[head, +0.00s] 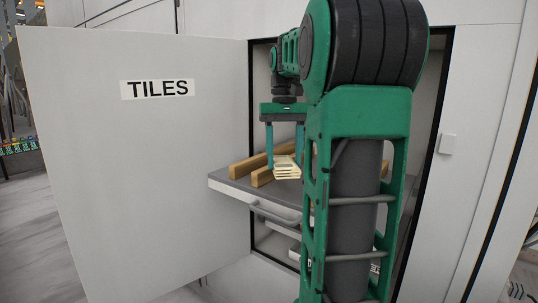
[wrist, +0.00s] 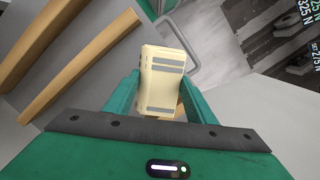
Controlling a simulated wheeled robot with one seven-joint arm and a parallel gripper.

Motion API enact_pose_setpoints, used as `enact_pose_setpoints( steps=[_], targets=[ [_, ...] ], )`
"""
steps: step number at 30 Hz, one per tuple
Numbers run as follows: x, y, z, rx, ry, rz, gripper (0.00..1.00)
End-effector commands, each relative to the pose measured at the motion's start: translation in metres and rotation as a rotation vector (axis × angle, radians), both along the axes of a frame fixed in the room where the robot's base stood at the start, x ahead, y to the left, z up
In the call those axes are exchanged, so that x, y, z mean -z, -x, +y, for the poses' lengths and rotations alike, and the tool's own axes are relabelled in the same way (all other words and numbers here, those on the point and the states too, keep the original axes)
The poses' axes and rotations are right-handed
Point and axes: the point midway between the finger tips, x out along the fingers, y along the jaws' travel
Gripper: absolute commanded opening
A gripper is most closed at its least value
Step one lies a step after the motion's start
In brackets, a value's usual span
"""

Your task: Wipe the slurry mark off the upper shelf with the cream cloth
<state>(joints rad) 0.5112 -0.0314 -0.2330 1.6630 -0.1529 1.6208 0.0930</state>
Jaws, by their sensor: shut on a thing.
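The cream cloth (head: 286,172) is a folded, pale yellow pad with grey stripes. It also shows in the wrist view (wrist: 163,72), between the green fingers. My gripper (head: 284,158) is shut on it and points down over a grey pull-out shelf (head: 222,184) in the open cabinet. Whether the cloth touches the shelf I cannot tell. I see no slurry mark in either view; my arm and gripper cover part of the shelf.
Wooden bars (head: 247,166) lie on the shelf close beside the cloth. A handle (head: 272,212) sticks out from the shelf's front. The open door marked TILES (head: 140,170) stands to the left. A lower shelf is partly hidden behind my arm.

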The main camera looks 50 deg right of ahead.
Motion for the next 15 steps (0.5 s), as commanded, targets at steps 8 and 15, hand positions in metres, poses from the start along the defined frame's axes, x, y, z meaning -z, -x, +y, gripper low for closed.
enact_pose_setpoints(
  steps=[8, 15],
  targets=[
    [-0.015, 0.002, -0.005, 0.007, 0.001, 0.000, 0.29],
    [-0.023, 0.003, -0.006, 0.010, 0.000, -0.001, 0.29]
  ],
)
